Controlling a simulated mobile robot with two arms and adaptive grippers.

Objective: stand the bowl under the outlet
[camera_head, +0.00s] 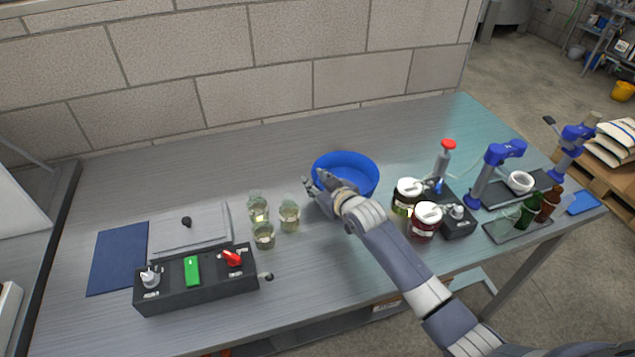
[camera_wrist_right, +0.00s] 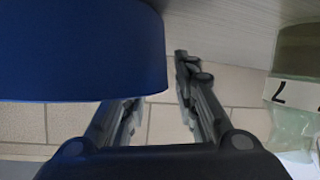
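The blue bowl (camera_head: 362,164) stands upright on the metal table near the middle. In the right wrist view its blue wall (camera_wrist_right: 80,50) fills the upper left and covers part of one finger. My right gripper (camera_head: 316,186) is at the bowl's left rim. Its fingers (camera_wrist_right: 160,95) are apart, with a gap between them; I cannot tell whether they touch the wall. I cannot tell for sure which part is the outlet. A small dark fitting (camera_head: 267,277) is beside the control box (camera_head: 200,288), and blue-headed stands (camera_head: 493,170) are at the right. My left gripper is not in view.
Several glasses (camera_head: 264,236) stand left of my right gripper. Lidded jars (camera_head: 424,222) and a red-topped dispenser (camera_head: 444,160) stand right of my forearm. Bottles (camera_head: 548,205) are near the right edge. A grey board (camera_head: 190,229) and blue mat (camera_head: 117,258) lie left. The back of the table is clear.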

